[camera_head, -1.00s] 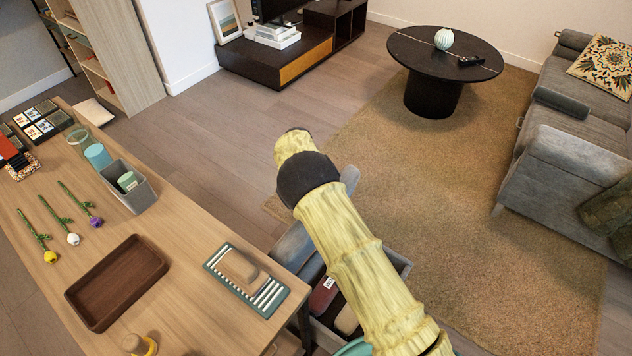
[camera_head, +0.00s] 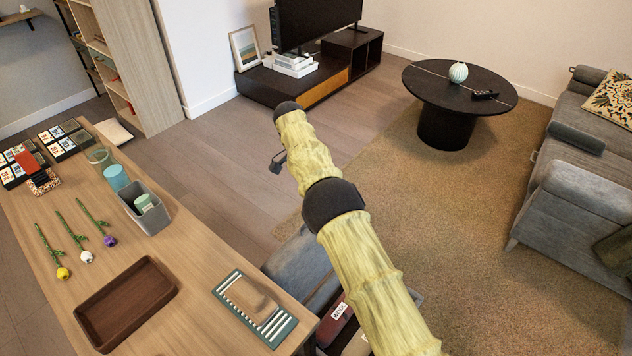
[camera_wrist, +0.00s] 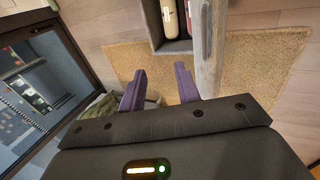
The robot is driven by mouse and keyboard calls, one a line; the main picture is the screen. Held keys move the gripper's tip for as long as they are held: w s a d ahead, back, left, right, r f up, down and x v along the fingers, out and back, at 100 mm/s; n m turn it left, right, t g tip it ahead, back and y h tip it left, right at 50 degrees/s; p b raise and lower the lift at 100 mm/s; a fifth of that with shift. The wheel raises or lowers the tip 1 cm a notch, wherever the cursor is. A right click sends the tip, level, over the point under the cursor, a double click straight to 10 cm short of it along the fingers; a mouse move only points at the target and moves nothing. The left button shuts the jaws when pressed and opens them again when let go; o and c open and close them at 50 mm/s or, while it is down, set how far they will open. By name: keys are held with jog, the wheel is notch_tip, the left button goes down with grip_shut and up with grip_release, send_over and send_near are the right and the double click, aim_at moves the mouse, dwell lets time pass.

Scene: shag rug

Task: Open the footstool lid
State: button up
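The grey footstool (camera_head: 300,262) stands beside the table, partly hidden by my arm in the head view. Its lid is raised, and items show inside the box, among them a red one with a white label (camera_head: 340,309). In the wrist view the box (camera_wrist: 157,30) is at the top centre, with a pale and a red item in it. The lid (camera_wrist: 208,65) shows as a narrow upright grey slab at the box's right side. My gripper (camera_wrist: 160,84) is open and empty, its purple fingers apart, left of the lid. Contact with the lid cannot be told.
A wooden table (camera_head: 185,325) with a brown tray (camera_head: 126,303) and small items is at the left. A round black table (camera_head: 460,85) and a grey sofa (camera_head: 580,195) stand on the tan rug (camera_head: 480,240). Floor (camera_head: 215,160) is clear beyond the footstool.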

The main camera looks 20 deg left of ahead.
jog(key=shift+v, duration=0.9)
jog(key=shift+w+d+r, duration=0.15)
jog(key=shift+w+d, duration=0.05)
jog(key=shift+d, duration=0.05)
jog(key=c, duration=0.7)
jog(key=w+d+r, duration=0.1)
jog(key=d, duration=0.3)
jog(key=w+d+r+y, duration=0.1)
jog(key=w+d, duration=0.1)
jog(key=d, duration=0.1)
jog(key=w+d+r+y, duration=0.1)
jog(key=w+d, duration=0.1)
jog(key=d, duration=0.2)
jog(key=shift+d+r, duration=0.3)
grip_shut()
jog(key=s+d+r+n+t+y, duration=0.1)
jog(key=s+d+r, duration=0.1)
jog(key=s+d, duration=0.6)
jog(key=s+d+r+n+t+y, duration=0.15)
jog(key=s+d, duration=0.25)
jog(key=d, duration=0.9)
jog(key=s+d+t, duration=0.1)
jog(key=s+d, duration=0.1)
jog(key=s, duration=0.5)
jog(key=s+d+f+n, duration=0.1)
jog(key=s+d, duration=0.2)
jog(key=s, duration=0.4)
jog(key=shift+f+t, duration=0.25)
jog(key=shift+t, duration=0.1)
